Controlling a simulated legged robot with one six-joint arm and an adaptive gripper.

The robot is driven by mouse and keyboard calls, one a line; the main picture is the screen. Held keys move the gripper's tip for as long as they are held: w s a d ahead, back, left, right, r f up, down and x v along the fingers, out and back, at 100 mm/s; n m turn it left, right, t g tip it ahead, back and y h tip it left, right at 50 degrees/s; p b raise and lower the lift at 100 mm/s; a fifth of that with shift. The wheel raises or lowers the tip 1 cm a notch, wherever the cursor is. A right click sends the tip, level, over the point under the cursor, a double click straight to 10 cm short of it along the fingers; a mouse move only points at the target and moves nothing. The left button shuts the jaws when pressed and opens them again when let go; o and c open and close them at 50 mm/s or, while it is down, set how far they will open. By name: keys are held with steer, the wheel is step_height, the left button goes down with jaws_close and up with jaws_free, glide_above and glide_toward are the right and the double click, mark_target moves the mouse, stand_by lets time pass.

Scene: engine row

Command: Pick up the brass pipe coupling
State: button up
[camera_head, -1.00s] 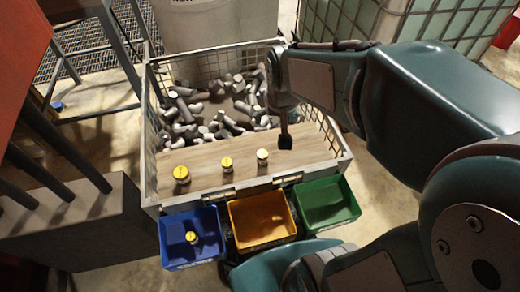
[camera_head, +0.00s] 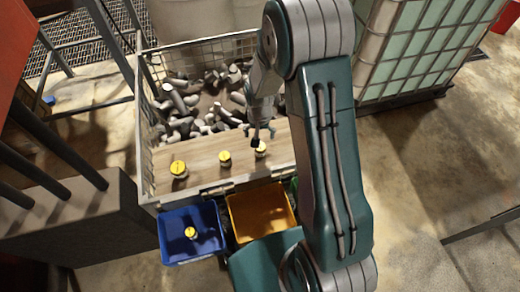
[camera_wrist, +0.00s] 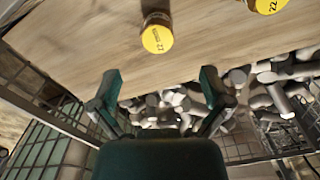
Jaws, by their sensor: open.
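Three short cylindrical pieces with yellow tops stand in a row on the wooden board (camera_head: 205,178): the left one (camera_head: 179,170), the middle one (camera_head: 224,158) and the right one (camera_head: 260,149). I cannot tell for sure which is the brass pipe coupling. My gripper (camera_head: 255,142) is over the board close to the right piece; contact is unclear. In the wrist view my gripper (camera_wrist: 160,92) has its fingers apart with nothing between them. One yellow-topped piece (camera_wrist: 157,36), with a brownish side, stands beyond the fingertips. Another yellow top (camera_wrist: 268,5) is cut off at the upper edge.
The board lies across a wire-mesh crate (camera_head: 147,165) holding many grey pipe fittings (camera_head: 185,105). A blue bin (camera_head: 172,252) with a yellow-topped piece (camera_head: 190,233) and an orange bin (camera_head: 258,215) are in front. My arm hides most of the green bin.

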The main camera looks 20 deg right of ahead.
mark_target(260, 149)
step_height(260, 149, down, 9)
steer(key=shift+d+r, duration=0.1)
steer(key=shift+r, duration=0.05)
jaws_close()
stand_by(0.4)
